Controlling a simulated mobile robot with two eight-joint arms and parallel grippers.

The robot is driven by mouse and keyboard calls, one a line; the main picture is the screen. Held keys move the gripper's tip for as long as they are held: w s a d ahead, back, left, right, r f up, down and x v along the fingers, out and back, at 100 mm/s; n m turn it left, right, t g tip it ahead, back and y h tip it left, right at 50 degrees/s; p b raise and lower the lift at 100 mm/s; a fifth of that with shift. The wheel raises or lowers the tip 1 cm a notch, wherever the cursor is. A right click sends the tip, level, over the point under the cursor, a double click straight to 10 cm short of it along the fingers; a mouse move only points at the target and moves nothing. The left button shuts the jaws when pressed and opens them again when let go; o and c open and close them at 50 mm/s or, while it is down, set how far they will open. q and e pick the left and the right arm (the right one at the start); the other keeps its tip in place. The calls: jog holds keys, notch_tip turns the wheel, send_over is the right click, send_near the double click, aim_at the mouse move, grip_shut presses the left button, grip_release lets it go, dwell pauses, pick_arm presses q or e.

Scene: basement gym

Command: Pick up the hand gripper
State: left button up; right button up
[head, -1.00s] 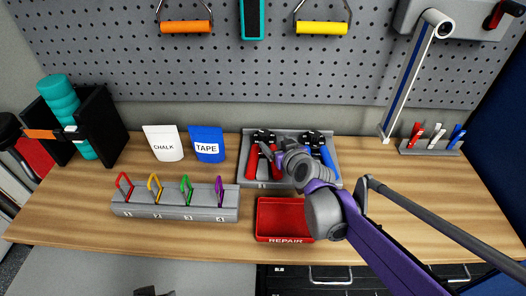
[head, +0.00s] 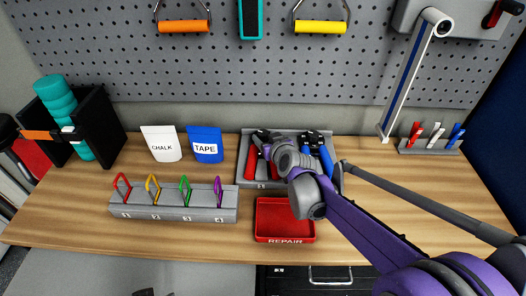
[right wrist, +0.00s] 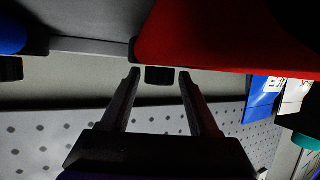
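Two hand grippers stand in a grey tray (head: 243,170) on the bench, a red-handled one (head: 251,163) on the left and a blue-handled one (head: 327,160) on the right. My right gripper (head: 262,142) is at the red hand gripper and partly covers it. In the right wrist view, my right gripper's fingers (right wrist: 158,74) are apart, with a small black part between their tips. The red handle (right wrist: 235,35) fills the upper right there, close to the fingertips; contact cannot be told. Only a dark tip, perhaps my left gripper (head: 152,292), shows at the bottom edge.
A red REPAIR tray (head: 285,216) sits in front of the grey tray. A numbered grey rack (head: 172,213) with coloured carabiners stands to the left. Chalk (head: 161,144) and tape (head: 206,145) pouches stand behind it. The pegboard (head: 270,75) rises at the back.

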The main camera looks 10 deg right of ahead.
grip_shut()
jog(key=shift+r, duration=0.1)
notch_tip(320, 180, up, 10)
jog(key=p, duration=0.1)
dwell(0.4)
